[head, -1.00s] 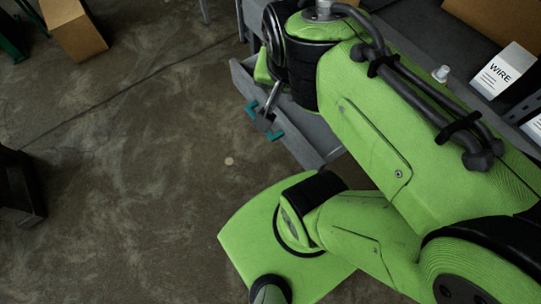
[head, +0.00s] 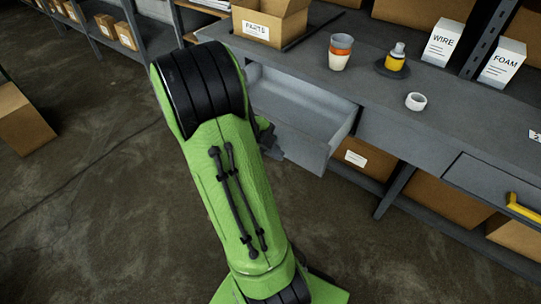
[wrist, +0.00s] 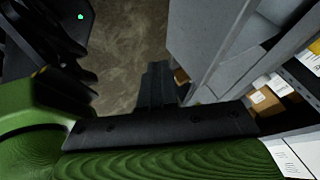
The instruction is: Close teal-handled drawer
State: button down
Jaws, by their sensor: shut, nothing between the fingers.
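The open grey drawer (head: 308,150) sticks out from the front of the workbench in the head view, and its inside looks empty. Its teal handle is hidden behind my green arm. My gripper (head: 272,150) is partly hidden by the arm, low beside the drawer's front panel. In the wrist view my gripper (wrist: 155,85) is shut and empty, pointing along a grey panel (wrist: 205,35), probably the drawer. A gap of floor shows between fingers and panel; I cannot tell whether they touch anywhere.
On the bench top (head: 385,115) stand a parts box (head: 265,28), stacked cups (head: 340,52), a bottle on a dark dish (head: 396,58) and a white cup (head: 415,101). A yellow-handled drawer (head: 480,180) is shut at the right.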

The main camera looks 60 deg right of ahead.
aim_at(304, 160)
jog(key=s+d+f, duration=0.1)
jog(key=d, duration=0.1)
jog(key=s+d+f+b, duration=0.1)
jog(key=d+f, duration=0.1)
jog(key=s+d+f, duration=0.1)
jog(key=f, duration=0.1)
jog(key=shift+s+d, duration=0.1)
jog(key=shift+d, duration=0.55)
